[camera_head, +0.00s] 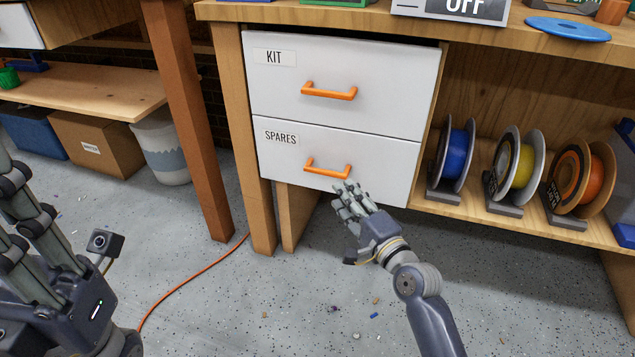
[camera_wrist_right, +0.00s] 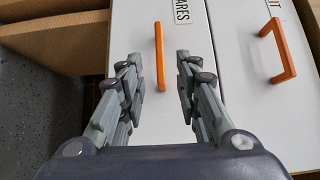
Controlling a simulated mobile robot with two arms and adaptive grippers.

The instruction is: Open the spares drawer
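The spares drawer (camera_head: 275,160) is a white front labelled SPARES, below the KIT drawer (camera_head: 280,85) in a wooden bench; it sits shut. Its orange handle (camera_head: 327,170) is a horizontal bar. My right gripper (camera_head: 350,190) is just below and in front of this handle. In the right wrist view the open fingers (camera_wrist_right: 158,75) point at the drawer front, and the spares handle (camera_wrist_right: 159,65) shows upright between and beyond their tips. Nothing is held. My left gripper (camera_head: 20,210) is at the left edge, partly cut off, its fingers pointing up.
Spools of blue (camera_head: 455,155), yellow (camera_head: 518,165) and orange (camera_head: 590,180) filament stand on a shelf right of the drawers. A brown post (camera_head: 190,120) stands to the left. An orange cable (camera_head: 190,278) lies on the floor. The floor before the drawers is mostly clear, with small scraps.

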